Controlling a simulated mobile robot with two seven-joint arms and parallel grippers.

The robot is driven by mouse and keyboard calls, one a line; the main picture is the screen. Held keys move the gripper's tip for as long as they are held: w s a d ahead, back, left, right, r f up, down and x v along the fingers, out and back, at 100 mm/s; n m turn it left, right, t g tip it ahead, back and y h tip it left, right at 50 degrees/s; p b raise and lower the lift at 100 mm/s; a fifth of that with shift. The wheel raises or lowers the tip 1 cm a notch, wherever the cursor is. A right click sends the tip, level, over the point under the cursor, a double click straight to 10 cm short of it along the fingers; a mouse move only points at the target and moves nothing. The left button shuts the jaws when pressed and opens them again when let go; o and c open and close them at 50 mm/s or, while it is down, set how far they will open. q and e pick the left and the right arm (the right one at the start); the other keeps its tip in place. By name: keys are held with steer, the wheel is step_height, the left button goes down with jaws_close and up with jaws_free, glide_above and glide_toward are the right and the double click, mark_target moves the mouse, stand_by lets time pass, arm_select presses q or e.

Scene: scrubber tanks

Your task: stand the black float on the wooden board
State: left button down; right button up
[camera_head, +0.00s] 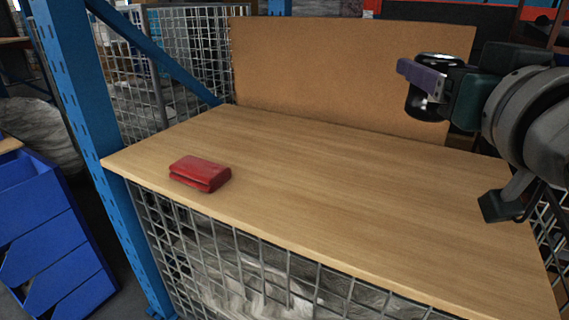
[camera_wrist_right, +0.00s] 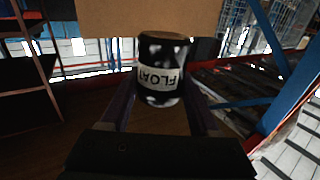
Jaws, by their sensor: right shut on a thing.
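The black float (camera_wrist_right: 160,52) is a dark cylinder with a pale label reading FLOAT, upside down in the right wrist view. My right gripper (camera_head: 424,76) is shut on it, with one purple finger in front of the float's side. In the head view the float (camera_head: 422,106) shows above and below that finger, roughly upright and apart from the surface. The wooden board (camera_head: 330,180) is the wide, light wood top below it. The gripper and float are in the air over the board's far right part. My left gripper is not in view.
A red folded thing (camera_head: 200,173) lies on the board's left part. A brown panel (camera_head: 340,70) stands along the back edge. A blue post (camera_head: 75,110) rises at the left corner. The board's middle and right are clear.

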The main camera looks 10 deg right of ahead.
step_height(320, 180, down, 16)
steer(key=b, duration=0.8)
steer(key=shift+s+r, duration=0.15)
steer(key=shift+r, duration=0.05)
step_height(320, 180, down, 4)
steer(key=b, duration=0.3)
steer(key=shift+f, duration=0.2)
steer(key=shift+r, duration=0.1)
steer(key=o, duration=0.9)
steer(key=shift+f, duration=0.2)
steer(key=o, duration=0.5)
steer(key=shift+c, duration=0.2)
steer(key=shift+r, duration=0.1)
